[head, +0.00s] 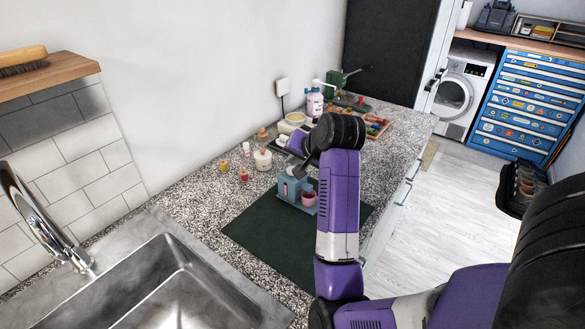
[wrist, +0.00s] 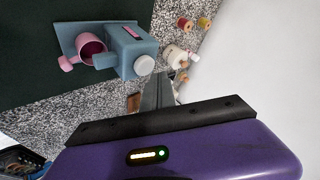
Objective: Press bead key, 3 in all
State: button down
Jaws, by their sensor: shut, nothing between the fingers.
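A blue-grey bead dispenser (head: 288,188) stands on a dark green mat (head: 262,236), with a pink cup (head: 308,198) at its front. In the wrist view the dispenser (wrist: 128,50) shows a pink slot on one face, a round white knob (wrist: 144,66) that looks like its key, and the pink cup (wrist: 91,46) under its spout. My gripper (wrist: 157,76) is shut and empty. Its fingertips are close beside the white knob; I cannot tell whether they touch it. In the head view my gripper (head: 300,168) is just above and behind the dispenser.
A white lidded jar (head: 262,159) and small spools (head: 243,175) stand behind the dispenser. A pink-and-white bottle (head: 314,103) and a tray of coloured pieces (head: 375,126) are farther back. A sink (head: 165,285) is at the left front. The near mat is clear.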

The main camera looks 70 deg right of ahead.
notch_tip(320, 180, up, 5)
jog(key=p, duration=0.5)
jog(key=shift+r, duration=0.1)
dwell(2.5)
